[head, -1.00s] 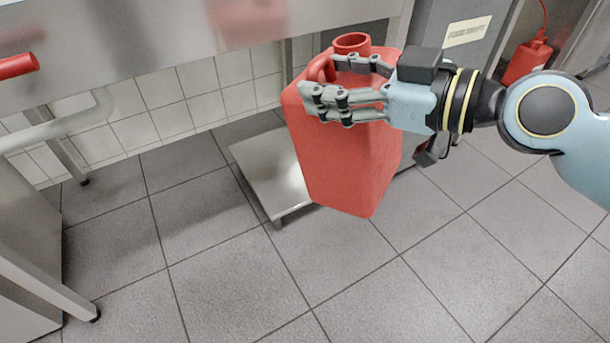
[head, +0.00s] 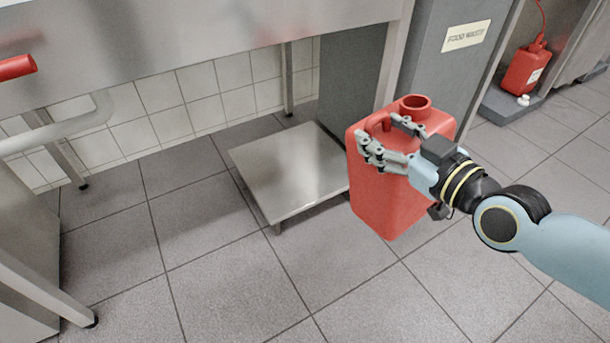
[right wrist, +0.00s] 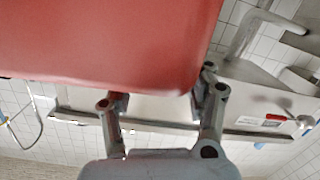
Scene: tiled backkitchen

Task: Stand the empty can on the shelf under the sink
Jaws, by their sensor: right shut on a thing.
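A red can (head: 392,200) with an open round neck hangs upright, slightly tilted, in my right gripper (head: 388,146). The fingers are closed around its handle near the top. In the right wrist view the can (right wrist: 110,45) fills the upper left, beyond the gripper fingers (right wrist: 160,105). The low metal shelf (head: 285,165) lies under the sink (head: 200,55), just left of the can. The can covers part of the shelf's right edge from this view. My left gripper is not in view.
A grey bin labelled "FOOD WASTE" (head: 445,55) stands behind the can. Another red can (head: 525,70) with a hose sits at the far right on a grey base. A metal leg (head: 289,80) rises behind the shelf. The tiled floor (head: 220,280) in front is clear.

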